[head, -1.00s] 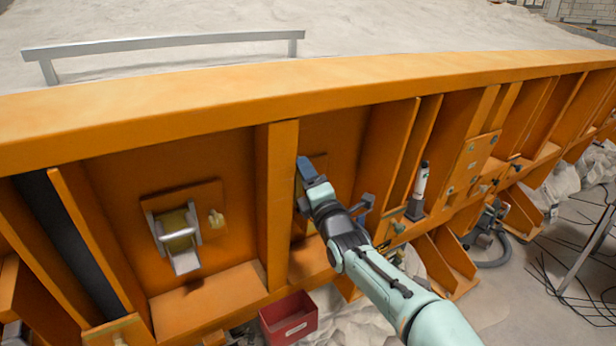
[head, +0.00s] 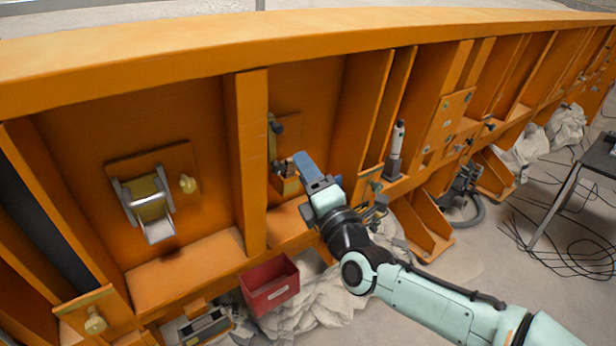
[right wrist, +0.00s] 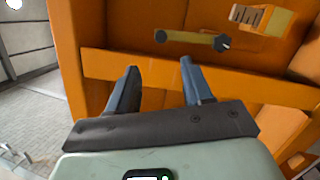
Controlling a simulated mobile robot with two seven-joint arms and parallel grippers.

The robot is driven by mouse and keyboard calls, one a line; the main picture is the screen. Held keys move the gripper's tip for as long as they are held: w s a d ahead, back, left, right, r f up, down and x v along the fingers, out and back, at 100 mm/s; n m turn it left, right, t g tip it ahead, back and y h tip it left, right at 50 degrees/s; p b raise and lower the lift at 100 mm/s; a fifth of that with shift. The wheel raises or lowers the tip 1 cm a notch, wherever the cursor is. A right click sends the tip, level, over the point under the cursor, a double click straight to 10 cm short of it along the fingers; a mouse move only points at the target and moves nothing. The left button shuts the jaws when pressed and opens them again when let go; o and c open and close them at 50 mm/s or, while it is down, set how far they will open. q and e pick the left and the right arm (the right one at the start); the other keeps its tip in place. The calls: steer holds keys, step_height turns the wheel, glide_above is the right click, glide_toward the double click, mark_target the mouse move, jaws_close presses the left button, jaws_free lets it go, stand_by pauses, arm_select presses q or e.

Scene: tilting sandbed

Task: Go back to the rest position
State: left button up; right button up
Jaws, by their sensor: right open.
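My right gripper (head: 322,180) is in front of the orange ribbed side of the sandbed (head: 257,170), at the middle of the head view. Its blue fingers are apart with nothing between them. In the right wrist view the open fingers (right wrist: 160,70) point toward an orange ledge. A yellowish bar with dark ends (right wrist: 190,41) lies beyond the fingertips, apart from them. My left gripper is in neither view.
A silver bracket (head: 150,205) and a pale knob (head: 187,184) are on the panel at left. A red bin (head: 270,284) sits below. A grey-and-white upright device (head: 396,150) stands right of the gripper. A table (head: 600,160) and loose cables are at far right.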

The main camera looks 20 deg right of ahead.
steer(key=shift+s, duration=0.15)
